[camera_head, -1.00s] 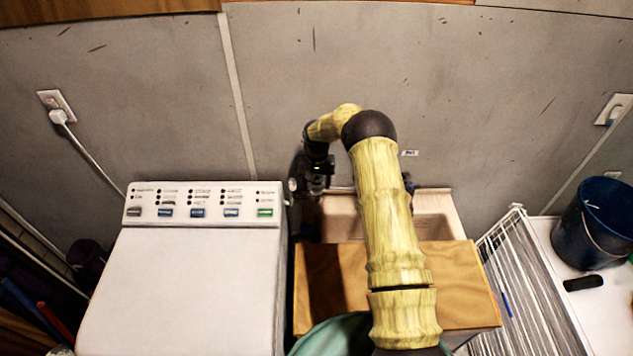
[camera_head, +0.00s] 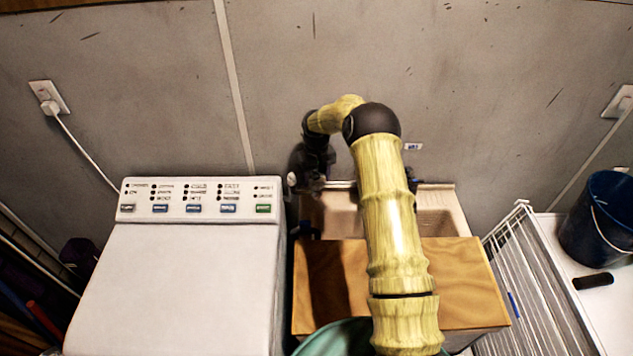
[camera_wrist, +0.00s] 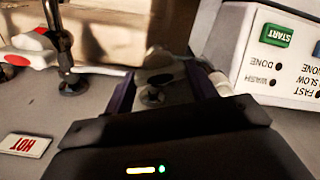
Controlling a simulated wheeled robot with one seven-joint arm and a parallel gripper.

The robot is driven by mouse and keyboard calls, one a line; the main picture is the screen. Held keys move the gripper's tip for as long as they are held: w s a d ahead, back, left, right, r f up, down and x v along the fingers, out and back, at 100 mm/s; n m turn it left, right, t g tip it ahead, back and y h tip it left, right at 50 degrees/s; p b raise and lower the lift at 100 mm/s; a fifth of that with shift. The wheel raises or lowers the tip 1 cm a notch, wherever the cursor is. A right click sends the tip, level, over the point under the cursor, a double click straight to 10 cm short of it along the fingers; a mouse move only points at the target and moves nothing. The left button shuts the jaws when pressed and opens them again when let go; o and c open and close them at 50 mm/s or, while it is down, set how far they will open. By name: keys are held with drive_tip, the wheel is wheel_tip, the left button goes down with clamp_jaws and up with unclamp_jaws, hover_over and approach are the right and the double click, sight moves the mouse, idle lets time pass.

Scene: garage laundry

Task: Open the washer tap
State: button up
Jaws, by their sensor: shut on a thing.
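My gripper (camera_head: 306,182) is at the wall, just right of the washer's control panel (camera_head: 199,200) and above the back of the sink (camera_head: 437,205). In the wrist view, its two dark fingers (camera_wrist: 162,90) stand on either side of a small grey metal tap part (camera_wrist: 152,96). My gripper is shut on this part, which I take to be the washer tap. The tap's handle and its turn are mostly hidden by the fingers. Another tap (camera_wrist: 66,60), with a dark metal stem, stands at the left of the wrist view, near a red "HOT" label (camera_wrist: 25,146).
The washer (camera_head: 180,290) is close on the left. A wooden board (camera_head: 460,275) covers the front of the sink. A white wire rack (camera_head: 535,280) and a dark blue bucket (camera_head: 598,235) are at the right. The wall (camera_head: 420,80) is directly behind the taps.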

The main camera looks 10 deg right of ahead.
sight(316, 178)
drive_tip(key=n+b, duration=0.3)
drive_tip(key=n, duration=0.3)
drive_tip(key=n+b, duration=0.1)
drive_tip(key=n, duration=0.3)
drive_tip(key=shift+r+n, duration=0.1)
drive_tip(key=shift+n, duration=1.5)
drive_tip(key=o, duration=1)
wheel_tip(316, 178, up, 17)
drive_tip(key=b, duration=0.3)
drive_tip(key=shift+r+b, duration=0.15)
drive_tip(key=shift+b, duration=0.2)
